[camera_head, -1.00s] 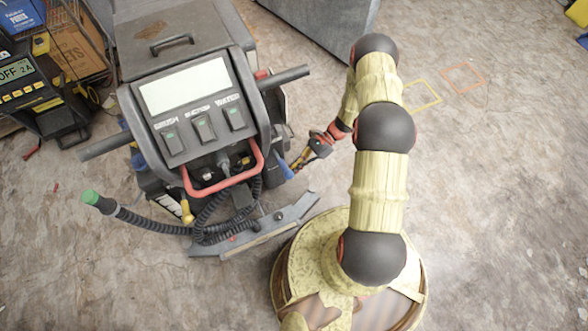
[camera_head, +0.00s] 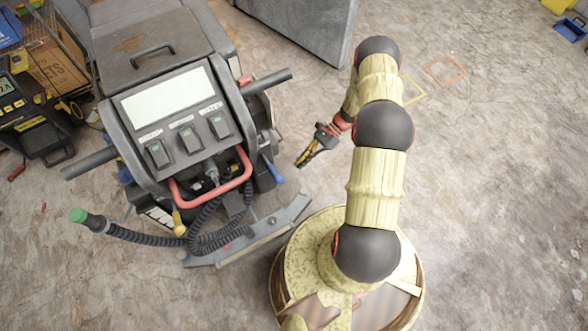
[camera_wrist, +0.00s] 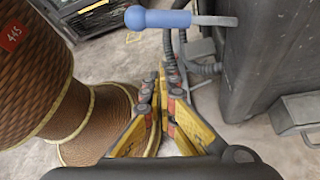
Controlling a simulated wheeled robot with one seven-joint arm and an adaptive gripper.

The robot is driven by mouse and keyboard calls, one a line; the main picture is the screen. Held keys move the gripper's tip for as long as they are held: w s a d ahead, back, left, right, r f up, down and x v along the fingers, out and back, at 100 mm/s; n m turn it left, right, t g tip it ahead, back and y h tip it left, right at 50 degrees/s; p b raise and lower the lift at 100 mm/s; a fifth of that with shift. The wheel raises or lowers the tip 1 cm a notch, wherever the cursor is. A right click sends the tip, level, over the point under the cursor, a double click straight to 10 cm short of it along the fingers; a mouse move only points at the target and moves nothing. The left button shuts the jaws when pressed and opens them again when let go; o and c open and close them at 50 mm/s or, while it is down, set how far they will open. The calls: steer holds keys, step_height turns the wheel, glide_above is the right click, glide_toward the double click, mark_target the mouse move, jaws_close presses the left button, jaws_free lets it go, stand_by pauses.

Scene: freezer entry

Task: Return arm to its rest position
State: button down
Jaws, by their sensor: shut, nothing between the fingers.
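My gripper (camera_head: 303,160) hangs low at the end of my bent arm, right of the floor-cleaning machine, in the head view. Its yellow and black fingers are closed together with nothing between them. In the wrist view, the fingertips (camera_wrist: 162,78) meet near the middle, pointing away from the camera. My arm rises from my round base and folds at its dark joints. A blue lever (camera_head: 275,174) sticks out of the machine's right side, apart from the gripper. In the wrist view, the blue lever (camera_wrist: 160,19) lies across the top, beyond the fingertips.
The grey floor-cleaning machine (camera_head: 180,110) stands close on the left, with a black hose (camera_head: 145,237) and low squeegee bar (camera_head: 250,236). A grey box-like block (camera_head: 305,25) stands behind. Open concrete floor (camera_head: 500,180) lies to the right.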

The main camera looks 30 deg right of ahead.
steer(key=shift+w+d+r, duration=0.1)
steer(key=shift+d+r, duration=0.2)
steer(key=shift+d, duration=0.3)
